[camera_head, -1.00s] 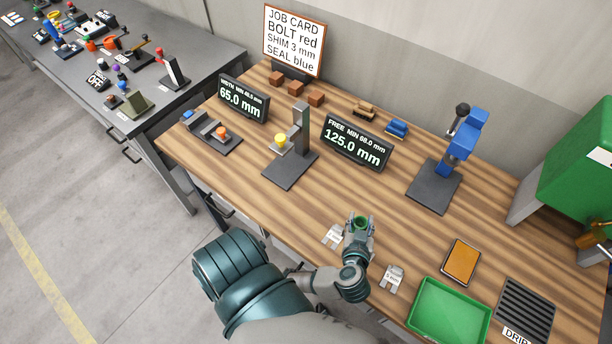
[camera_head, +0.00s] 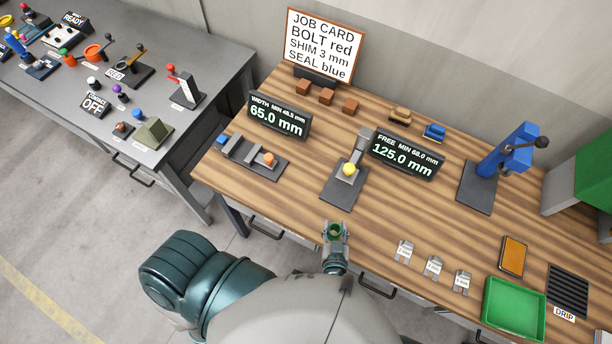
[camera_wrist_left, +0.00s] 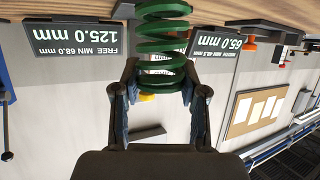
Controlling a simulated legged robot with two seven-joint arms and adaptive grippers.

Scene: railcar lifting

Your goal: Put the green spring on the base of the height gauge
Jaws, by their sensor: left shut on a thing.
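The green spring (camera_head: 335,231) is held in my left gripper (camera_head: 335,236), near the bench's front edge. In the left wrist view the spring (camera_wrist_left: 163,42) stands between the two fingers of the gripper (camera_wrist_left: 160,88), its coils reaching past the tips. The height gauge (camera_head: 359,150) is a grey post with a yellow knob (camera_head: 349,169) on a dark flat base (camera_head: 341,195). The base lies just beyond the gripper, and the spring is apart from it. The bare front of the base shows. My right gripper is not in view.
The 125.0 mm display (camera_head: 405,157) stands right of the gauge. A width gauge (camera_head: 243,158) stands to the left, and a blue press (camera_head: 500,155) to the right. Labelled metal shims (camera_head: 433,266) lie near the front edge, left of a green tray (camera_head: 514,308).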

